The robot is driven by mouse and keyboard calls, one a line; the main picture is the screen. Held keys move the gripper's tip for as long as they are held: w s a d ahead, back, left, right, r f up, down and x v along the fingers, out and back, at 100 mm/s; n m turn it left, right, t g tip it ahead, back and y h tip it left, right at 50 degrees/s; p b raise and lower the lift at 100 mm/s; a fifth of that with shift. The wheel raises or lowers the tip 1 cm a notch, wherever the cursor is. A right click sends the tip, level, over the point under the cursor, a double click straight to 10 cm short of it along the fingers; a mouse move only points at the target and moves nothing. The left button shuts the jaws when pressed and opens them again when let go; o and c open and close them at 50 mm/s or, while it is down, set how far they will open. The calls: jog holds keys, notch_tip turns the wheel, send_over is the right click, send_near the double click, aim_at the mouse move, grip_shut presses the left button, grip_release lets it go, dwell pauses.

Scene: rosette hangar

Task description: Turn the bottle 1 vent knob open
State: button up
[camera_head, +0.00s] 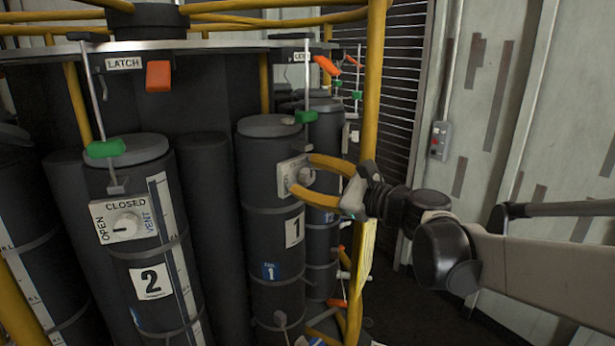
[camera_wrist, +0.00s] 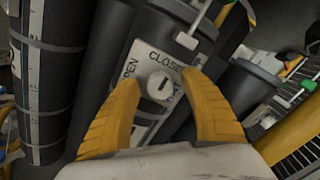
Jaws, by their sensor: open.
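Bottle 1 (camera_head: 270,240) is a dark upright cylinder with a "1" label. Its white vent plate (camera_head: 288,172) faces my gripper. In the wrist view the plate (camera_wrist: 146,60) carries the word CLOSED and part of OPEN. The round pale vent knob (camera_wrist: 160,86) has a short dark mark; I cannot tell which label it points to. My gripper (camera_head: 303,173) is open, its yellow fingers reaching in from the right. In the wrist view its fingertips (camera_wrist: 160,79) lie on either side of the knob, with gaps showing. Whether they overlap the knob in depth is unclear.
Bottle 2 (camera_head: 145,270) stands to the left with its own vent plate (camera_head: 126,227). A yellow post (camera_head: 374,80) rises close to my wrist. Green-handled latches (camera_head: 305,117) hang above the bottles, and an orange latch tab (camera_head: 158,76) is higher up.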

grip_shut()
jog(key=shift+n, duration=0.4)
jog(key=n, duration=0.4)
jog(key=shift+b, duration=0.4)
jog(key=n, duration=0.4)
jog(key=shift+n, duration=0.3)
jog(key=n+b, duration=0.1)
jog(key=n, duration=0.3)
jog(key=shift+n, duration=2.2)
